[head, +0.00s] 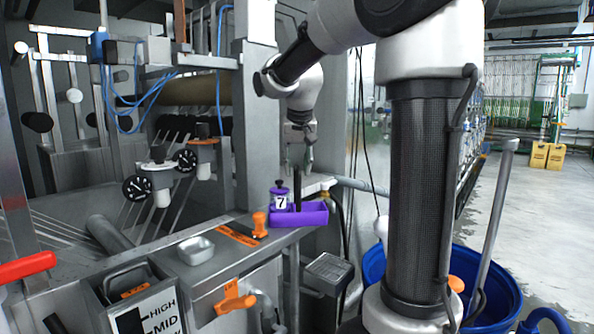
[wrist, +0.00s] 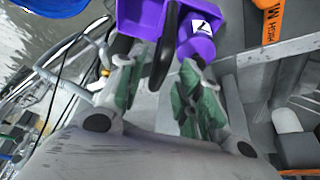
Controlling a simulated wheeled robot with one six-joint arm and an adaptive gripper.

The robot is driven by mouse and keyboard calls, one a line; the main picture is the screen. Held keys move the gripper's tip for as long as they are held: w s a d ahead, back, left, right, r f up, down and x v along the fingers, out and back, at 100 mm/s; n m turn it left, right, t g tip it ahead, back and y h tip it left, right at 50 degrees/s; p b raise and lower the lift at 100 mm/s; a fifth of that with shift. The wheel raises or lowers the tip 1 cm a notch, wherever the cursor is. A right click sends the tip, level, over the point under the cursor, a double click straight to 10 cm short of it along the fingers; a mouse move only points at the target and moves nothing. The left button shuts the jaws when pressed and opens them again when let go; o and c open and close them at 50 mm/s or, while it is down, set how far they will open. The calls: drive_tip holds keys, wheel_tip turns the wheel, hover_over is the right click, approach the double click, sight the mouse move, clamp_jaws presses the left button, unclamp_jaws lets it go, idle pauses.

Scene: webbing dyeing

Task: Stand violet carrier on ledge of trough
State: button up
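The violet carrier (head: 314,216) is a shallow open tray with a black upright handle (head: 298,186). It appears upright at the right end of the grey ledge (head: 205,272) of the trough; its underside contact is hidden. A violet bottle labelled 7 (head: 281,198) stands at its left side. My gripper (head: 300,166) points down just above the handle. In the wrist view, the carrier (wrist: 142,18) is at the top, with its handle (wrist: 164,45) reaching between my green-padded fingertips (wrist: 162,75). The fingers are apart, with gaps beside the handle.
Gauges (head: 138,188) stand behind. A grey pipe (head: 360,185) and hanging cables are right of the carrier; a blue tub (head: 375,265) is below right.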

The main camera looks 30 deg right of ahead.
drive_tip(key=v, duration=1)
drive_tip(key=s+a+f+n+y, duration=0.1)
drive_tip(key=s+a+f+n, duration=0.1)
drive_tip(key=s+f, duration=0.6)
drive_tip(key=s+a+f+n+y, duration=0.1)
drive_tip(key=s+a+f+n, duration=0.1)
drive_tip(key=s+f, duration=0.7)
drive_tip(key=s+n, duration=0.1)
drive_tip(key=s, duration=0.5)
drive_tip(key=shift+a, duration=0.15)
